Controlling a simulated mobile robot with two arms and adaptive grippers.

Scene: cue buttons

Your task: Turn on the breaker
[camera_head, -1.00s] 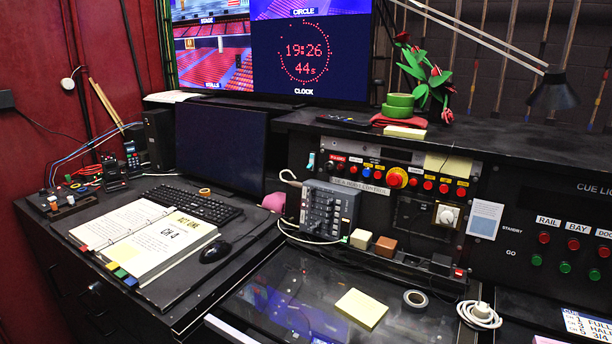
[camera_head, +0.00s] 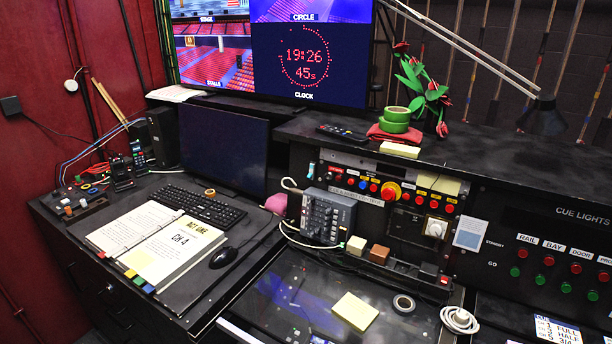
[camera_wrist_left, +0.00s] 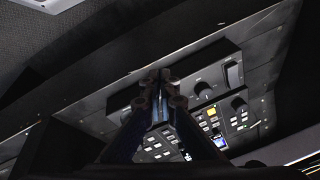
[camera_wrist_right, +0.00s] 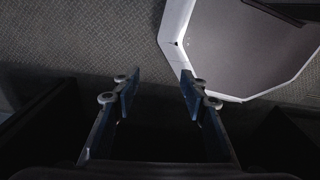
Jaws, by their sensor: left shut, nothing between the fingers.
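No part is readably labelled as the breaker, so I cannot tell which one it is. A small pale switch (camera_head: 311,170) sits at the panel's left end. My left gripper (camera_wrist_left: 158,82) is shut and empty, in front of a dark panel with knobs and lit keys (camera_wrist_left: 215,112). My right gripper (camera_wrist_right: 160,86) is open and empty above the floor. Neither gripper shows in the head view.
A grey mixer box (camera_head: 328,215), an open binder (camera_head: 165,245), a keyboard (camera_head: 200,205) and a mouse (camera_head: 223,257) crowd the desk. A white-edged panel (camera_wrist_right: 250,50) lies below my right gripper.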

